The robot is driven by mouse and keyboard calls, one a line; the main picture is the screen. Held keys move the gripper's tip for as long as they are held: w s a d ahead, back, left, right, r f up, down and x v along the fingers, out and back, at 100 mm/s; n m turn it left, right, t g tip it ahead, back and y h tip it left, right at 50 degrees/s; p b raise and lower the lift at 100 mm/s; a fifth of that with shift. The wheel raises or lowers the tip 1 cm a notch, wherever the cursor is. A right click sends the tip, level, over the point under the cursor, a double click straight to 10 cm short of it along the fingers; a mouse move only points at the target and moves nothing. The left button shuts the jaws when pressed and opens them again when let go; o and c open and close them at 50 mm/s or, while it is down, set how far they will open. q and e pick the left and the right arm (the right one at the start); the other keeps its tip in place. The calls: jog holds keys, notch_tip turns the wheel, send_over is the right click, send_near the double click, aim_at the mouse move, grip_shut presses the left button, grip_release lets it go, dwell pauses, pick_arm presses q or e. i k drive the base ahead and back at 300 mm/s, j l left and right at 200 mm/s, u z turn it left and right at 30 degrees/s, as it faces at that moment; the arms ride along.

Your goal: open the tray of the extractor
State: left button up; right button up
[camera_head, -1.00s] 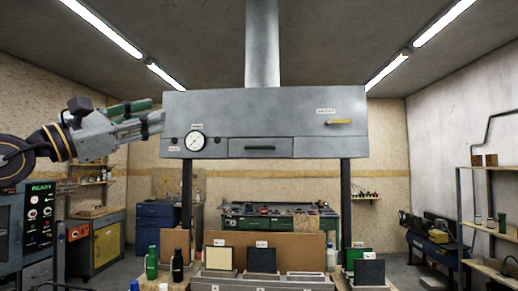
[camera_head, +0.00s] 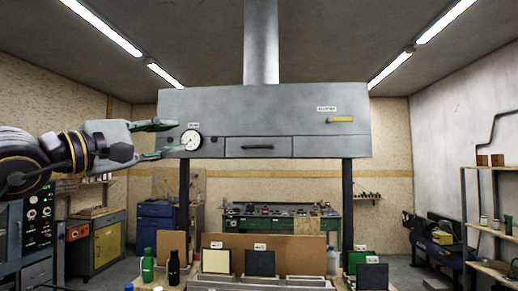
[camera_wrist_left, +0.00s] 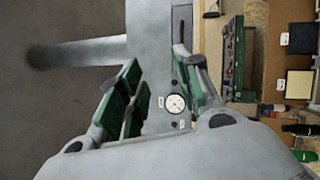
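The extractor is a grey metal hood (camera_head: 270,103) with a round duct rising from it. Its tray (camera_head: 225,148) is a flat drawer front at the lower middle with a dark horizontal handle (camera_head: 258,147), flush with the hood face. My left gripper (camera_head: 172,138) is open and empty at the hood's left end, near the gauge (camera_head: 191,140), left of the handle. In the left wrist view the green-padded fingers (camera_wrist_left: 155,72) are spread, with the gauge (camera_wrist_left: 175,103) between them and the dark handle (camera_wrist_left: 183,24) beyond. My right gripper is not in view.
A yellow handle (camera_head: 340,120) is on the hood's right. Below stand a bench with upright panels (camera_head: 260,262) and bottles (camera_head: 148,265). Dark posts (camera_head: 347,200) stand under the hood. The space before the hood's middle and right is clear.

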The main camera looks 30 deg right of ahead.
aim_at(275, 147)
jog(key=i+l, duration=0.15)
jog(key=l, duration=0.2)
jog(key=i+l, duration=0.15)
jog(key=l, duration=0.25)
jog(key=i+l, duration=0.2)
jog(key=l, duration=0.15)
